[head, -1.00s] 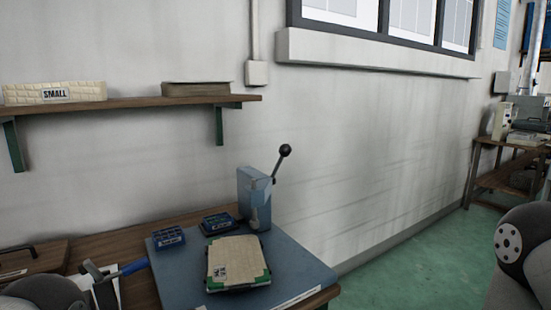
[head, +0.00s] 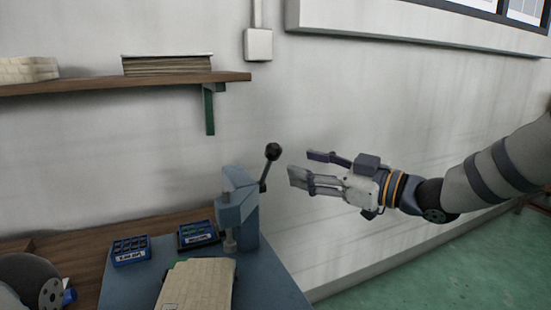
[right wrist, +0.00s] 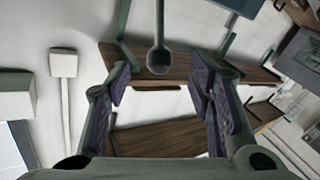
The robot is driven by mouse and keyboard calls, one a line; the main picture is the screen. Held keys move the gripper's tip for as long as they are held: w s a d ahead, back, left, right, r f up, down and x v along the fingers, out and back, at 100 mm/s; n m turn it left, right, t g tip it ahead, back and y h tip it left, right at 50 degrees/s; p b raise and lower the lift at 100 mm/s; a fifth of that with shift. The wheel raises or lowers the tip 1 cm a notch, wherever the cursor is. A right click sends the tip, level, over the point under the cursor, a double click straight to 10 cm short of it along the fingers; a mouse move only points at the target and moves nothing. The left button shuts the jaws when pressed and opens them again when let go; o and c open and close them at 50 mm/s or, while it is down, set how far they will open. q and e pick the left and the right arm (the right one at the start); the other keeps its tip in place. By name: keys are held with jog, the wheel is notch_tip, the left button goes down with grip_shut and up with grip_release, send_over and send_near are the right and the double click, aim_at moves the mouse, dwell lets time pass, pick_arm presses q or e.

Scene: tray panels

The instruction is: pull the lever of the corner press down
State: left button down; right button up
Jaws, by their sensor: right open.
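The corner press (head: 238,208) is a blue-grey body standing at the back corner of the bench mat. Its lever (head: 265,178) rises up and to the right, ending in a black ball knob (head: 273,151). My right gripper (head: 302,167) is open and empty to the right of the knob, pointing at it with a gap between. In the right wrist view the lever knob (right wrist: 159,60) shows ahead, between and beyond the two open fingers (right wrist: 165,85). My left gripper is not in view; only part of my left arm shows at lower left.
Two small blue boxes (head: 131,251) (head: 198,235) and a beige pad (head: 198,285) lie on the blue mat (head: 268,285) by the press. A wooden shelf (head: 110,83) is on the wall above. The space right of the press is open along the wall.

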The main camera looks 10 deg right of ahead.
aim_at(276, 159)
jog(key=x, duration=0.7)
jog(key=shift+w+a+f+b, duration=0.15)
jog(key=shift+w+f+b, duration=0.15)
jog(key=shift+f+b, duration=0.1)
jog(key=shift+w+a+r, duration=0.2)
jog(key=shift+w+a, duration=0.1)
jog(key=shift+a, duration=0.05)
grip_shut()
